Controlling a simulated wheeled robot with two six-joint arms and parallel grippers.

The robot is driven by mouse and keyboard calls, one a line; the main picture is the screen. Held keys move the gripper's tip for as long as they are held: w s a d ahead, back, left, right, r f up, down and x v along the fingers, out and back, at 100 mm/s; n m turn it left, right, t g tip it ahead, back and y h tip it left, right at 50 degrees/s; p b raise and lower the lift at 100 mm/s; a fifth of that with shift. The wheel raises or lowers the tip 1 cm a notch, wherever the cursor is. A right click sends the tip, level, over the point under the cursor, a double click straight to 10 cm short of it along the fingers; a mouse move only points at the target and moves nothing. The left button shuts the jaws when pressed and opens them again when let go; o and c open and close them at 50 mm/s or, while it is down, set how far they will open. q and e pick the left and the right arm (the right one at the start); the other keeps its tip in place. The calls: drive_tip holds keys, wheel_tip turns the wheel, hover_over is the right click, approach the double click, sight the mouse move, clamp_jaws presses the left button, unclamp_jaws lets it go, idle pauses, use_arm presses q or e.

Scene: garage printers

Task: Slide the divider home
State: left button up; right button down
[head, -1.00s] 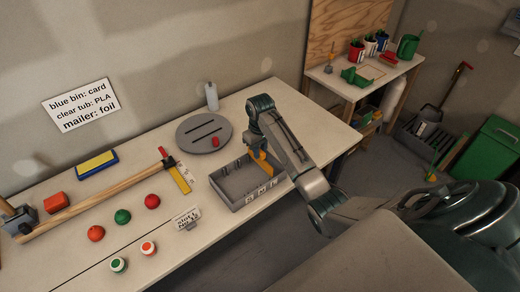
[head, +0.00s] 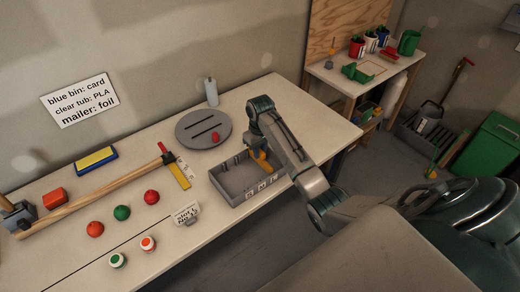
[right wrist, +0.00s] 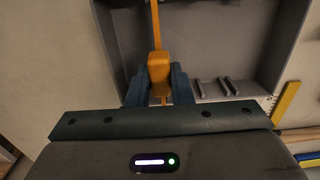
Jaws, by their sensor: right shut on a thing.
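The orange divider (head: 262,159) is held by my right gripper (head: 257,150) at the right part of the grey tray (head: 228,191). In the right wrist view the gripper (right wrist: 158,92) is shut on the divider's thick orange tab (right wrist: 158,72), and a thin orange strip runs up beyond it. The tray's grey inside (right wrist: 228,45) shows to the right, with short ribs near its wall. The divider's lower edge is hidden, so I cannot tell how deep it sits. My left gripper is not in view.
A slotted grey disc (head: 200,121) and a bottle (head: 211,92) stand behind the tray. The tabletop right of the disc is clear.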

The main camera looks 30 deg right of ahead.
drive_tip(key=shift+f+b, duration=0.45)
drive_tip(key=shift+f, duration=0.7)
drive_tip(key=c, duration=1.2)
unclamp_jaws()
wheel_tip(320, 180, up, 8)
drive_tip(key=shift+r+b, duration=0.2)
drive_tip(key=shift+b, duration=1.05)
drive_tip(key=shift+r+p, duration=0.75)
drive_tip(key=shift+p, duration=0.2)
drive_tip(key=shift+r+p, duration=0.55)
drive_tip(key=shift+p, duration=0.05)
drive_tip(key=shift+f, duration=0.1)
